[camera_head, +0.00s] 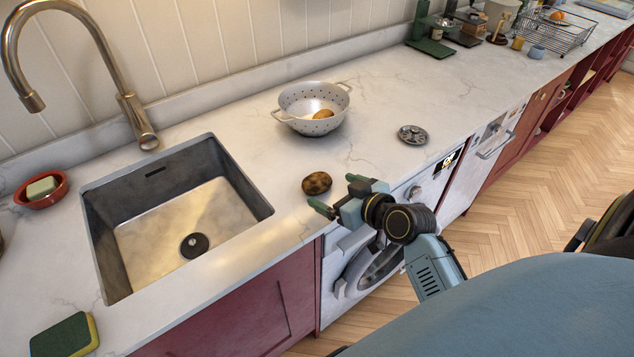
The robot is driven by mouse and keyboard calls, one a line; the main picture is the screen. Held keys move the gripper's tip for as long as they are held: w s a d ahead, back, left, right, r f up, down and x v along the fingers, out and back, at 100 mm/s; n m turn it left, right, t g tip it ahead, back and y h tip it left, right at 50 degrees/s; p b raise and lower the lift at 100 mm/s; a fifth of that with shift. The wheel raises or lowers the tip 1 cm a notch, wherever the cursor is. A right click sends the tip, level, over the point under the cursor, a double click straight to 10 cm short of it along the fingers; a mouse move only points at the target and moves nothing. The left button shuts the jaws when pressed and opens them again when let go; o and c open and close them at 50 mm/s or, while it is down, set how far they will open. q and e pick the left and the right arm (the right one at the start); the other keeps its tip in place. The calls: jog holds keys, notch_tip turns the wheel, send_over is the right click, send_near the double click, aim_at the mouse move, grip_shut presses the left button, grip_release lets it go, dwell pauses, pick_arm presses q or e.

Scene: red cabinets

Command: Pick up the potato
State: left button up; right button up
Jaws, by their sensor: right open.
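A brown, dark-spotted potato (316,183) lies on the pale marble counter (372,136), to the right of the sink and near the counter's front edge. My right gripper (334,193) is open, with its green-tipped fingers pointing toward the potato from the front right. One fingertip is below the potato in the picture and the other is to its right. I cannot tell whether either finger touches it. My left gripper is not in view.
A white colander (296,102) with a brownish item inside stands behind the potato. The sink (170,215) opens to the left. A round metal disc (412,135) lies to the right. A sponge (64,336) lies at front left.

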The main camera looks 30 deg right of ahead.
aim_at(323, 185)
jog(key=x, duration=0.3)
jog(key=r+x, duration=0.1)
jog(key=x, duration=0.1)
jog(key=shift+w+a+f, duration=0.1)
jog(key=shift+w+a, duration=0.15)
jog(key=shift+a, duration=0.15)
jog(key=shift+w+f, duration=0.2)
jog(key=shift+w, duration=0.2)
jog(key=c, duration=1.1)
